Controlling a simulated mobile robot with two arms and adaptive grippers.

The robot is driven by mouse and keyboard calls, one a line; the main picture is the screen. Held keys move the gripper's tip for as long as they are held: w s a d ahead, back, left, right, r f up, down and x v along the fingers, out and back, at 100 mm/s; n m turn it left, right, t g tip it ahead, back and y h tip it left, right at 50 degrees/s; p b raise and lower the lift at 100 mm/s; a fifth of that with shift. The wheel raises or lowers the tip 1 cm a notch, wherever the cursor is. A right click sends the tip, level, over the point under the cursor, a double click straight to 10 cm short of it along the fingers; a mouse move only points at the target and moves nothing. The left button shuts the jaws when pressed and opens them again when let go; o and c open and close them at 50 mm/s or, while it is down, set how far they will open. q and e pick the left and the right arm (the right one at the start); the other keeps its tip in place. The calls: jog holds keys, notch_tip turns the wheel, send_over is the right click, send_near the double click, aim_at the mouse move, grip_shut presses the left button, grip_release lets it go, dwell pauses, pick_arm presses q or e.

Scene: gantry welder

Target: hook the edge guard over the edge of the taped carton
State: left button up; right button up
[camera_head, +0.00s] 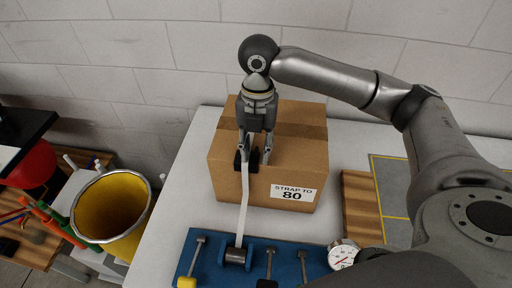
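The brown taped carton (228,184) stands on the pale table, with a darker band of tape across its top and a label reading "STRAP TO 80" on its front. The small black edge guard (240,167) is at the carton's top front edge, left of the label; whether it is fully seated is too small to tell. A white strap (244,200) runs from it down to the blue fixture. My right gripper (255,160) points down over this edge, its fingers apart around the guard area, with a gap beside the right finger. My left gripper is out of view.
A blue fixture (207,258) with a roller and levers lies in front of the carton. A round dial gauge (342,254) sits at its right. A yellow bucket (108,210) stands left of the table. A wooden board (358,205) and grey mat lie at right.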

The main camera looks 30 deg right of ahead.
notch_tip(320, 180, up, 12)
jog(key=w, duration=0.1)
jog(key=shift+d+f, duration=0.25)
jog(key=shift+d, duration=0.2)
